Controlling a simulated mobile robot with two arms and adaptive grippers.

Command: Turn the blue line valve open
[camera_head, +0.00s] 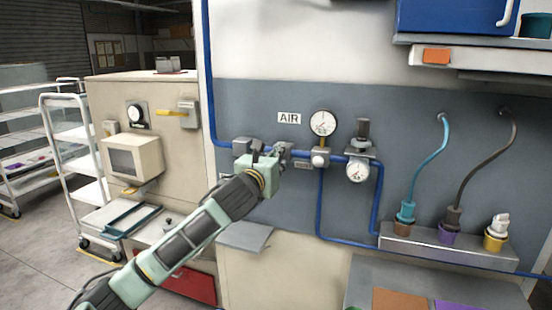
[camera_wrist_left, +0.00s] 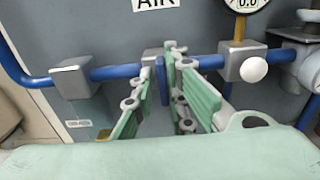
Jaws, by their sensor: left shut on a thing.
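The blue line (camera_head: 228,144) runs along the grey wall panel below the AIR sign. In the wrist view, the blue pipe (camera_wrist_left: 124,71) crosses behind my fingers, between two grey blocks. My left gripper (camera_head: 276,152) is at this pipe. In the wrist view, its green fingers (camera_wrist_left: 162,62) are shut on a blue valve handle (camera_wrist_left: 164,92), a narrow upright bar in front of the pipe. The valve body is mostly hidden behind the fingers. In the head view, my gripper hides the handle. My right gripper is not in view.
A round gauge (camera_head: 323,123) stands above the pipe, right of my gripper. A regulator with a second gauge (camera_head: 357,170) is further right. Teal (camera_head: 430,160) and dark hoses hang above a grey connector rack (camera_head: 450,246). A beige cabinet (camera_head: 150,95) stands left.

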